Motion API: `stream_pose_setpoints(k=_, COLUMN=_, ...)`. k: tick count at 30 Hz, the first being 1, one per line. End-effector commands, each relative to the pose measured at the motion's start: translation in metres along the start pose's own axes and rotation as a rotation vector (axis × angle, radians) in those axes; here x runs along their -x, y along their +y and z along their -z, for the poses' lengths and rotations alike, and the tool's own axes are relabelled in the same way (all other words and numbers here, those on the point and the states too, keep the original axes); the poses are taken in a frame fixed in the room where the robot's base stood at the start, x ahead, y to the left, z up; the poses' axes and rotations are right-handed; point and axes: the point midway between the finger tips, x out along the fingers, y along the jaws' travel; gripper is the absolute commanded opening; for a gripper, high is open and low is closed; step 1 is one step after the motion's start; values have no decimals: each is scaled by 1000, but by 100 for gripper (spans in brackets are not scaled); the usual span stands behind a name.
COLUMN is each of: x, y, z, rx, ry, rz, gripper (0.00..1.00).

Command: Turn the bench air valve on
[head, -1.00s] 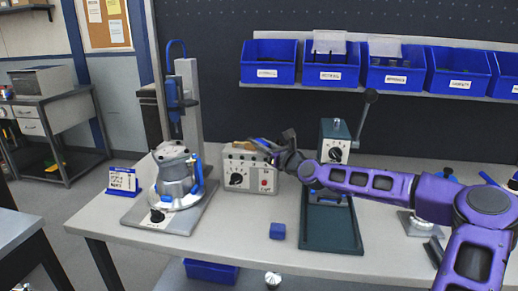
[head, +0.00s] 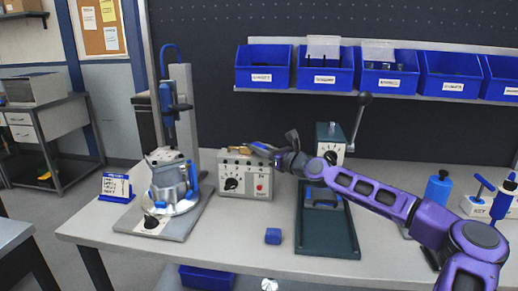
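A pale control box (head: 245,177) stands on the bench at the centre left. It has a black rotary knob (head: 231,184) and a red button (head: 259,188) on its front. A small brass-coloured part (head: 240,149) shows along its top; I cannot tell whether this is the air valve's handle. My gripper (head: 268,148) is at the box's upper right top edge, beside the brass-coloured part. Whether it touches it, and whether its fingers are open or shut, is not clear at this size. The fingers partly hide the box's right top edge.
A machine with a silver housing (head: 172,178) stands left of the box. A dark green press (head: 326,230) stands to the right, under my arm. Blue bins (head: 325,68) hang behind. The bench front is mostly clear.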

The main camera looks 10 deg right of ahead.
Motion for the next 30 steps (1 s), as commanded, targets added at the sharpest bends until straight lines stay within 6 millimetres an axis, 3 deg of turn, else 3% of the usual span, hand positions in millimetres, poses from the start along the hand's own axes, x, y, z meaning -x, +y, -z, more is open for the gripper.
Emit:
stream_pose_setpoints(k=1, x=0, y=0, z=0, rx=0, ry=1, rz=0, gripper=32)
stream_pose_setpoints(k=5, x=0, y=0, z=0, rx=0, ry=0, rz=0, gripper=54)
stream_pose_setpoints(k=17, x=8, y=-1, z=0, rx=0, ry=0, rz=2, gripper=54)
stream_pose_setpoints(k=23, x=43, y=-2, z=0, rx=-2, ry=0, rz=4, gripper=54)
stream_pose_setpoints(k=30, x=99, y=-1, z=-1, rx=-2, ry=0, rz=3, gripper=54)
